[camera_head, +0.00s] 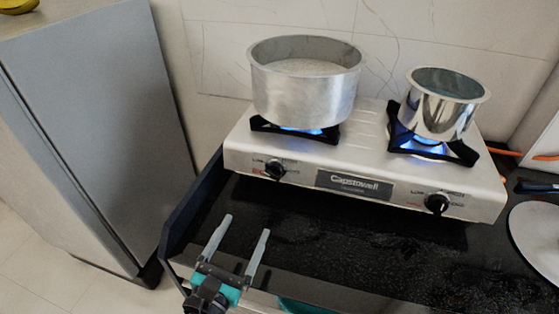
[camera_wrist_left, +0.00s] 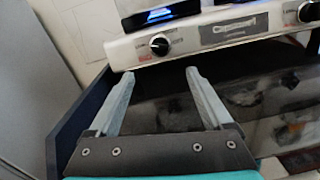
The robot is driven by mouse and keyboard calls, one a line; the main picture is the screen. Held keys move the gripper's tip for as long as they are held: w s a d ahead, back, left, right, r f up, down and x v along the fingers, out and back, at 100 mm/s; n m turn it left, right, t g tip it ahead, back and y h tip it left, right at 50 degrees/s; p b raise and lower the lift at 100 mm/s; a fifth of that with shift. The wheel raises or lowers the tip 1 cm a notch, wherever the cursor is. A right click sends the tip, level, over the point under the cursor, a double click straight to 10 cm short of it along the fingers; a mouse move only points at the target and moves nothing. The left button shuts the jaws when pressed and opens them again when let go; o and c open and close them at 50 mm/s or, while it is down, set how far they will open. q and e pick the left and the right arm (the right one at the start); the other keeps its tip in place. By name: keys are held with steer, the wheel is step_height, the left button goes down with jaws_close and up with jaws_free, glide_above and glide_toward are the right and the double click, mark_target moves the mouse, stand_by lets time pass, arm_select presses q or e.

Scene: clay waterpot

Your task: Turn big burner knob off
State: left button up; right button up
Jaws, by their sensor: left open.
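A two-burner gas stove (camera_head: 400,200) stands on a black counter, with blue flames under both burners. The left knob (camera_head: 275,169) is black with a pale pointer mark, below a large metal pot (camera_head: 305,95). The right knob (camera_head: 437,203) is below a smaller shiny pot (camera_head: 440,112). My left gripper (camera_head: 245,233) is open and empty over the counter's front left, short of the stove. In the left wrist view, the left knob (camera_wrist_left: 159,44) lies beyond the open fingers (camera_wrist_left: 155,82), apart from them. My right gripper does not show.
The black counter (camera_head: 380,245) is clear between my left gripper and the stove. A raised dark edge (camera_head: 190,205) runs along its left side. A grey cabinet or fridge (camera_head: 100,120) stands at left. A round pale object (camera_head: 540,235) lies at right.

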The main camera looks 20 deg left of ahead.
mark_target(272, 177)
arm_select(q)
steer(key=shift+w, duration=0.4)
steer(key=w, duration=0.4)
steer(key=w+p, duration=0.1)
steer(key=w, duration=0.4)
steer(key=w+d, duration=0.1)
steer(key=w, duration=0.3)
steer(key=shift+w, duration=0.9)
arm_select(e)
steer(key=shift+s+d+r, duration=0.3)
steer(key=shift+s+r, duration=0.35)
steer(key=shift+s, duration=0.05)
arm_select(q)
steer(key=shift+c, duration=1.3)
jaws_close()
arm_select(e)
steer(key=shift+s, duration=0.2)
